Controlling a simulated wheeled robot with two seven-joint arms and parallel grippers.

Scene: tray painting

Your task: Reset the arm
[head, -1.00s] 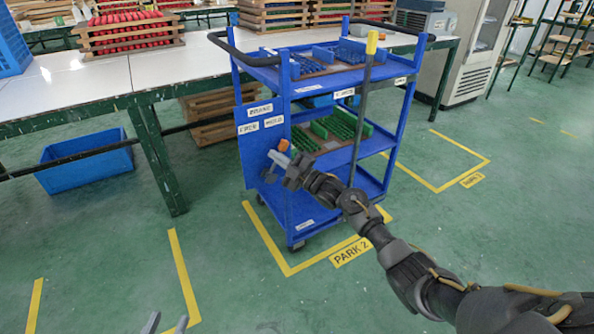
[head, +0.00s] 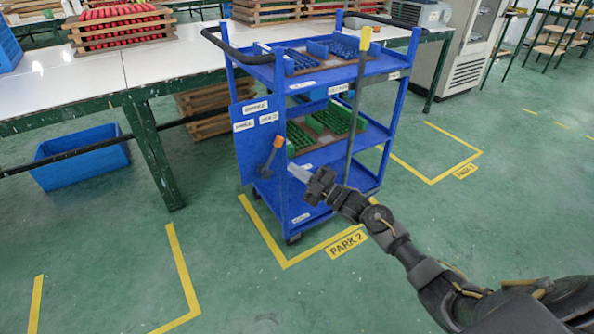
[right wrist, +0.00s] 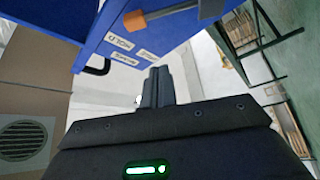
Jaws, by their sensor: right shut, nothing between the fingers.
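My right gripper (head: 297,170) is in front of the left side of the blue cart (head: 302,86), its fingers shut and empty. In the right wrist view the fingers (right wrist: 157,88) lie together with nothing between them. A tool with an orange top (head: 277,142) and a grey shaft is at the cart's labelled side panel (head: 248,112), left of my fingers and apart from them. Its orange part also shows in the right wrist view (right wrist: 134,22). My left gripper is out of view.
A long-handled tool with a yellow top (head: 364,38) stands upright at the cart's right front. A white-topped table (head: 90,78) is behind on the left, with a blue bin (head: 80,163) below it. The green floor in front is clear.

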